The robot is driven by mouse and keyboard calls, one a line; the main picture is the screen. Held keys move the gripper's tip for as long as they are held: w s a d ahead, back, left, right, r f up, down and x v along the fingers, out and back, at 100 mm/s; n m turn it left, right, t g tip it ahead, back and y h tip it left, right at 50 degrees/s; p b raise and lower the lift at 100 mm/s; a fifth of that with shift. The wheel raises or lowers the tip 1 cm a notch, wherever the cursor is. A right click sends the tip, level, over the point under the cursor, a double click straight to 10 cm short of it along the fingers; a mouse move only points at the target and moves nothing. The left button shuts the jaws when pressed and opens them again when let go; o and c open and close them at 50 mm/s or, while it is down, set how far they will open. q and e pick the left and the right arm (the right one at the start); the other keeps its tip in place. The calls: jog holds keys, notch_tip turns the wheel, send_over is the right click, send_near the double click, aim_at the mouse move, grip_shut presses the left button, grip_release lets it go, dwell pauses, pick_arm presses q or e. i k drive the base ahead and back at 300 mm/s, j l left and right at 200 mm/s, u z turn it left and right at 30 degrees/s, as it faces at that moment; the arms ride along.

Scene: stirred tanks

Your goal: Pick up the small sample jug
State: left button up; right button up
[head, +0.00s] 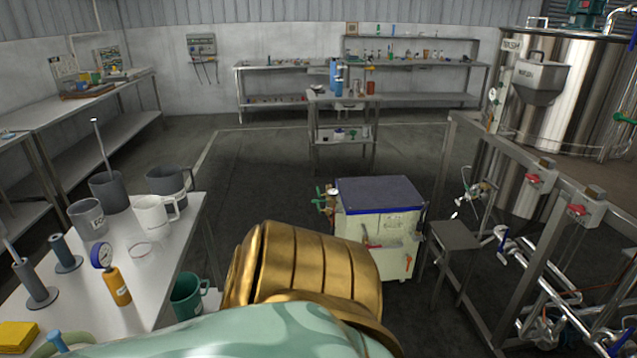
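Several jugs and beakers stand on the pale table at the left. A white jug with a handle (150,216) is near the table's right side. A dark grey jug with a handle (167,184) stands behind it, and a grey marked beaker (88,219) is to its left. A green jug with a handle (187,296) shows beyond the table's right edge; I cannot tell what it rests on. I cannot tell which of these is the small sample jug. Neither gripper is in view; only gold and green parts of my own body show at the bottom.
The pale table (140,290) also holds a dark pot with a rod (108,191), a gauge on a yellow cylinder (116,285) and a clear dish (146,254). A cabinet with a blue top (378,194) and pipe framework stand right. The middle floor (260,185) is clear.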

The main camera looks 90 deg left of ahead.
aim_at(138, 246)
jog(key=j+u, duration=0.15)
jog(key=u, duration=4.65)
jog(key=i+l+u, duration=0.15)
jog(key=l+u, duration=0.15)
jog(key=i+l+u, duration=0.1)
jog(key=l+u, duration=0.25)
jog(key=l, duration=0.15)
jog(key=l+u, duration=0.3)
jog(key=l, duration=0.15)
